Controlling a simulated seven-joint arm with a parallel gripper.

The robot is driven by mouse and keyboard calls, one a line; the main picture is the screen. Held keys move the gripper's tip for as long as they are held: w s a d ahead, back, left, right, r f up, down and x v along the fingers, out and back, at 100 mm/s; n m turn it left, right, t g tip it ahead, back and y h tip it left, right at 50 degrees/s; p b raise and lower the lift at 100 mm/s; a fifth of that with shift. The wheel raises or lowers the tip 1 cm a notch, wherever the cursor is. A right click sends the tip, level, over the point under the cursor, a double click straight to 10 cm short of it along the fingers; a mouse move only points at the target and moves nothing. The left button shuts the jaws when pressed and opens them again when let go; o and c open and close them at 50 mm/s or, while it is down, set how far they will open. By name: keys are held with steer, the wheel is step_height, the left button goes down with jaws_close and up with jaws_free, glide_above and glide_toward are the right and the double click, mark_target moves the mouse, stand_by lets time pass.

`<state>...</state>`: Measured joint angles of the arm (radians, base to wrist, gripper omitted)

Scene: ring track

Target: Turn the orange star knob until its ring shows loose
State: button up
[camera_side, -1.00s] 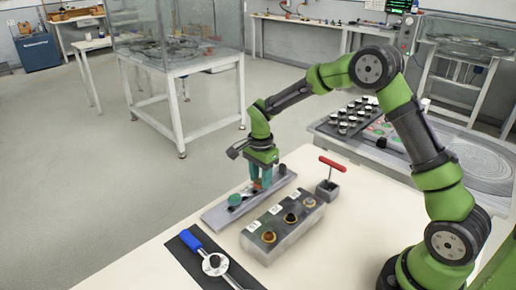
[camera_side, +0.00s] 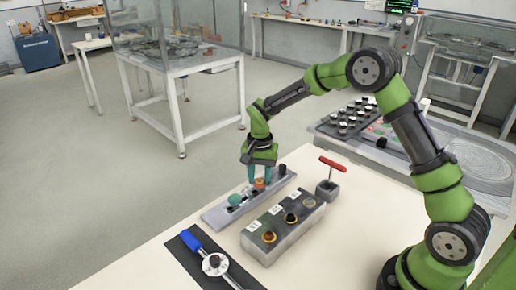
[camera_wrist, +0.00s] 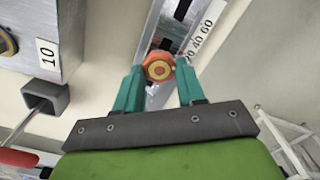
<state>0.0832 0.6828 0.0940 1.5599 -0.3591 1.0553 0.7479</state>
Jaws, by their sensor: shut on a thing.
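In the side view my gripper (camera_side: 261,182) points down at the far part of the rail (camera_side: 214,214). The fingers hide part of the knob's edge. A scale with numbers such as 40 and 60 (camera_wrist: 201,37) lies beside the knob.
A green knob (camera_side: 234,200) sits on the same rail. Beside the rail stand a grey box (camera_side: 285,235) with several dark knobs and a red T-handle (camera_side: 332,164) in a block. A blue-handled tool (camera_side: 192,240) lies nearest the front.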

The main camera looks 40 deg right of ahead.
steer(key=n, duration=0.4)
steer(key=shift+n, duration=0.3)
steer(key=n, duration=0.4)
steer(key=shift+w+a+f+n, duration=0.1)
steer(key=shift+n, duration=0.2)
steer(key=n, duration=0.4)
steer(key=shift+a+n, duration=0.1)
steer(key=shift+n, duration=0.2)
steer(key=shift+f+n, duration=0.1)
steer(key=shift+n, duration=2.1)
steer(key=shift+s, duration=0.2)
steer(key=o, duration=1.1)
steer(key=shift+c, duration=0.2)
steer(key=shift+w, duration=0.1)
